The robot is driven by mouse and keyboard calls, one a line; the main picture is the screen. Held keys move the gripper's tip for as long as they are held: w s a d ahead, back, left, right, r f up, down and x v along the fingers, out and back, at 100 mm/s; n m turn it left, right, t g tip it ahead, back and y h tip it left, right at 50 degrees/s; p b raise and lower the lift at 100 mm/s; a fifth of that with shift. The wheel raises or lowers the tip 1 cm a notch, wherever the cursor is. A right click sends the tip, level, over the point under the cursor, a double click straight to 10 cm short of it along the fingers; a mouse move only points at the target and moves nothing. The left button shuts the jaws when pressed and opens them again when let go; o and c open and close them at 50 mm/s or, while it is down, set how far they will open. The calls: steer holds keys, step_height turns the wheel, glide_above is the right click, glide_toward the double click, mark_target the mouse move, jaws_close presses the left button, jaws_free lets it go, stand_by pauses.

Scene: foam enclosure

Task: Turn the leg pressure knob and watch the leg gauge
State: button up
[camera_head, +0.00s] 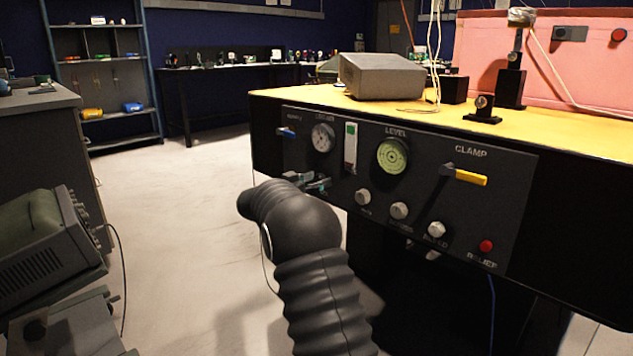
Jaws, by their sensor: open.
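A dark control panel (300,160) fills the front of the yellow-topped table. A row of pale round knobs runs lower on the panel: a left knob (363,197), a middle knob (398,210) and a right knob (437,229). Their labels are too blurred to tell which is the leg pressure knob. My gripper (318,183) is open below the gauge, left of the left knob. My black-sleeved arm hides part of it; contact cannot be told.
A grey box (382,76) stands on the table. Pale floor (190,220) lies open to the left.

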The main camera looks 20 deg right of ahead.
steer(key=c, duration=1.1)
steer(key=shift+m, duration=0.4)
steer(key=m+b, duration=0.1)
steer(key=m, duration=0.3)
steer(key=shift+s+f+m, duration=0.1)
steer(key=shift+m, duration=0.2)
steer(key=m+b, duration=0.2)
steer(key=m, duration=0.2)
steer(key=shift+f+m+b, duration=0.1)
steer(key=shift+m+b, duration=0.2)
steer(key=shift+b, duration=0.05)
steer(key=m+b, duration=0.3)
steer(key=m, duration=0.5)
steer(key=shift+m, duration=0.3)
